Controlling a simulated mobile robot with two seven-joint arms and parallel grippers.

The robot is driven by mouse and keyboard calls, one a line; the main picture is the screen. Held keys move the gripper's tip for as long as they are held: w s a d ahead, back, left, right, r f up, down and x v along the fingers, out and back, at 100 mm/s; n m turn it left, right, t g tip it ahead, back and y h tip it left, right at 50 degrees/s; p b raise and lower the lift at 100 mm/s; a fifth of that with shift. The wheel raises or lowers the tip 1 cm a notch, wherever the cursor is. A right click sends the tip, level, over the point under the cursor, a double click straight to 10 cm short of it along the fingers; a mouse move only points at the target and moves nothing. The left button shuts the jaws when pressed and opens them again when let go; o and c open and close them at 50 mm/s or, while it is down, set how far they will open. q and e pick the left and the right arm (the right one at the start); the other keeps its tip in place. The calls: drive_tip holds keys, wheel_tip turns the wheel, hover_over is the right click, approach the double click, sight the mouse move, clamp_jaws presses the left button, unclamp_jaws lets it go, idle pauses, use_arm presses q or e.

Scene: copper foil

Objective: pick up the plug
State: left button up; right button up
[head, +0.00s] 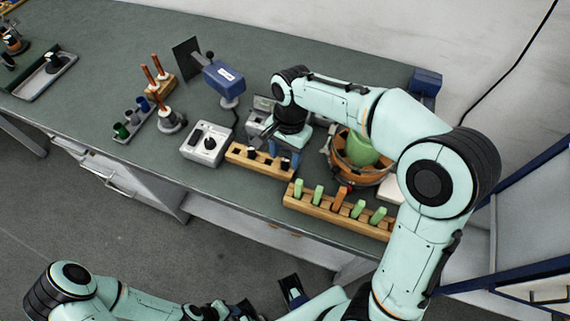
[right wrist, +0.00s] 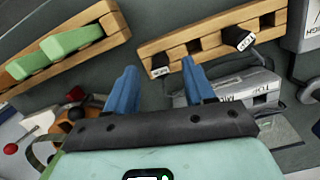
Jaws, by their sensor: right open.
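A wooden rack (head: 238,156) with square slots stands on the bench; it crosses the top of the right wrist view (right wrist: 213,32). A small black piece with a white label (right wrist: 160,66), likely a plug, sits at the rack's near-left slot. A second black labelled piece (right wrist: 238,38) sticks up further right. My right gripper (right wrist: 159,66) is open and empty, its blue fingers apart on either side of the first piece in that view. In the head view, my right gripper (head: 286,152) hangs over the rack's right end and hides part of it. My left gripper (head: 293,292) is low at the bottom edge, its jaws unclear.
A second wooden rack (head: 330,212) holds green and orange pieces along the bench's front edge. An orange-brown bowl (head: 345,172) with something green stands behind it. A grey box (head: 206,144) and a blue vise (head: 224,78) stand to the left.

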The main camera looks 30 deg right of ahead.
sight(285, 166)
wheel_tip(285, 166, down, 2)
drive_tip(key=shift+s+a+f, duration=0.1)
drive_tip(key=shift+a+f, duration=0.05)
drive_tip(key=shift+f, duration=0.1)
clamp_jaws()
use_arm(q)
drive_tip(key=shift+s+f, duration=0.1)
drive_tip(key=shift+f, duration=0.1)
